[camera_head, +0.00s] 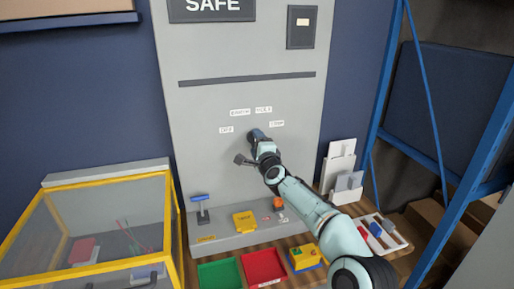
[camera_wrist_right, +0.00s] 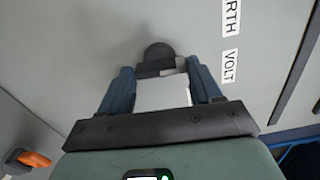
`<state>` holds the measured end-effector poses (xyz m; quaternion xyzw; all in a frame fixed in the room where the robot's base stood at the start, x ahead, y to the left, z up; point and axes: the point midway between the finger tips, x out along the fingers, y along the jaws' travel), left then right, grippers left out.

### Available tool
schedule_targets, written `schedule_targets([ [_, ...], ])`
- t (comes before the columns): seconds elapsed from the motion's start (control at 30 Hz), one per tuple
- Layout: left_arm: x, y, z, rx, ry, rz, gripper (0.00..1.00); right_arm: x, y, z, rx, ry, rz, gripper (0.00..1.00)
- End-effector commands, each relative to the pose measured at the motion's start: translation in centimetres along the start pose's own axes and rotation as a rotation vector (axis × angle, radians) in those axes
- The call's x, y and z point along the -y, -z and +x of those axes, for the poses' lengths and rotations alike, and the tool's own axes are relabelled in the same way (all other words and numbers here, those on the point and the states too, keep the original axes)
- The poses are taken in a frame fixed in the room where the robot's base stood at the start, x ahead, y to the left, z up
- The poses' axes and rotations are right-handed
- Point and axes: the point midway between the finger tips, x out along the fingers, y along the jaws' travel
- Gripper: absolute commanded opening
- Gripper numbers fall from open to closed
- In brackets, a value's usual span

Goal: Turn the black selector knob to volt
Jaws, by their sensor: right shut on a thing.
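The black selector knob (camera_wrist_right: 158,52) is on the upright grey panel (camera_head: 205,100). In the wrist view its dark rounded end shows just beyond and between my blue fingers. My right gripper (camera_wrist_right: 160,72) is shut on it; in the head view the right gripper (camera_head: 255,135) covers most of the knob. Labels sit in an arc above it: OFF (camera_head: 226,130), EARTH (camera_head: 240,112), VOLT (camera_head: 263,111) and a fourth label (camera_head: 277,124) too small to read surely. The VOLT label (camera_wrist_right: 231,66) also shows right of the fingers in the wrist view. The knob's pointing direction cannot be told. My left gripper is not in view.
Below the panel are a blue-handled lever (camera_head: 201,206), a yellow box (camera_head: 244,221) and an orange knob (camera_head: 278,202). Green (camera_head: 219,274) and red (camera_head: 264,266) trays lie in front. A yellow-framed case (camera_head: 95,222) stands left, a blue rack (camera_head: 383,95) right.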

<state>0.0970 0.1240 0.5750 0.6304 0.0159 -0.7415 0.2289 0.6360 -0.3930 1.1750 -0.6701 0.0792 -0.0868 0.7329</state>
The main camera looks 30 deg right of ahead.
Motion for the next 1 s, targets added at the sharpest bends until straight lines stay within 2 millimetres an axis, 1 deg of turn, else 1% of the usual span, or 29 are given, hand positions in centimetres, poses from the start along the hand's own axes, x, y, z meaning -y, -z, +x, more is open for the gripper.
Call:
schedule_targets([
  [0.2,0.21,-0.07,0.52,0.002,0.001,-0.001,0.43,0.17,0.03,-0.02,-0.001,0.004,0.155,0.33],
  [0.4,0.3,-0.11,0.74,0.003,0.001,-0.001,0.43,0.2,0.04,-0.02,-0.001,0.004,0.248,0.33],
  [0.63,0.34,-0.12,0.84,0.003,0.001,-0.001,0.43,0.26,0.06,-0.02,-0.001,0.004,0.297,0.33],
  [1.0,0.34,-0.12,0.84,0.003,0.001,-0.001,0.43,0.3,0.06,-0.03,-0.001,0.005,0.305,0.33],
])
